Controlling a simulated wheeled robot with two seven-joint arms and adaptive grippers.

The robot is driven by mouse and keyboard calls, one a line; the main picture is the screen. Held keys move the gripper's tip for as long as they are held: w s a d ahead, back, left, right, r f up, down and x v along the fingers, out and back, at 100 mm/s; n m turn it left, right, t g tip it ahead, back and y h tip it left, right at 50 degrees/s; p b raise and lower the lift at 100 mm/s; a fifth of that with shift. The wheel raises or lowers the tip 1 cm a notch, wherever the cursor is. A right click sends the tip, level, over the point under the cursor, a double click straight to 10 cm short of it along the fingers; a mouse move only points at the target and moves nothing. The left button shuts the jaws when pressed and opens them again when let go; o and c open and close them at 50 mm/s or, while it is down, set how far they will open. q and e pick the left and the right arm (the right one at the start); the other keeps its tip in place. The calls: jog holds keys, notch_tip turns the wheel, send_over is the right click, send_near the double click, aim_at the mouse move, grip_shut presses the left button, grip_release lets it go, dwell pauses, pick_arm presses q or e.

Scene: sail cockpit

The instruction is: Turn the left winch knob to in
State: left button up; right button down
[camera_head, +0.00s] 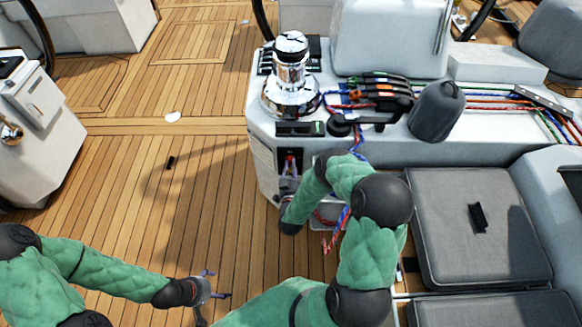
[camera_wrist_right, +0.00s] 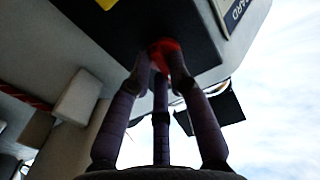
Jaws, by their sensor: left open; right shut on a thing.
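A red knob (camera_wrist_right: 163,50) sits on a dark panel (camera_wrist_right: 120,22) in the right wrist view. The fingertips of my right gripper (camera_wrist_right: 160,70) close around it. In the head view my right gripper (camera_head: 290,170) reaches the dark recessed panel on the front side of the white console, below the winch. The knob is mostly hidden by the fingers, and its pointing direction cannot be read. My left gripper (camera_head: 212,283) is open and empty above the wooden deck, away from the console. A chrome winch (camera_head: 290,62) stands on the console top.
The white console (camera_head: 262,135) carries ropes and clutches (camera_head: 380,90), a winch handle (camera_head: 360,120) and a dark grey bag (camera_head: 436,110). Grey cushions (camera_head: 460,220) lie at the right. Another white console (camera_head: 40,130) stands at the left. The wooden deck (camera_head: 150,200) between is mostly clear.

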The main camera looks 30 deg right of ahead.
jog(key=shift+f+n, duration=0.1)
jog(key=shift+n, duration=0.4)
jog(key=c, duration=1.1)
grip_release()
jog(key=shift+c, duration=0.2)
jog(key=v, duration=1.2)
jog(key=shift+a, duration=0.1)
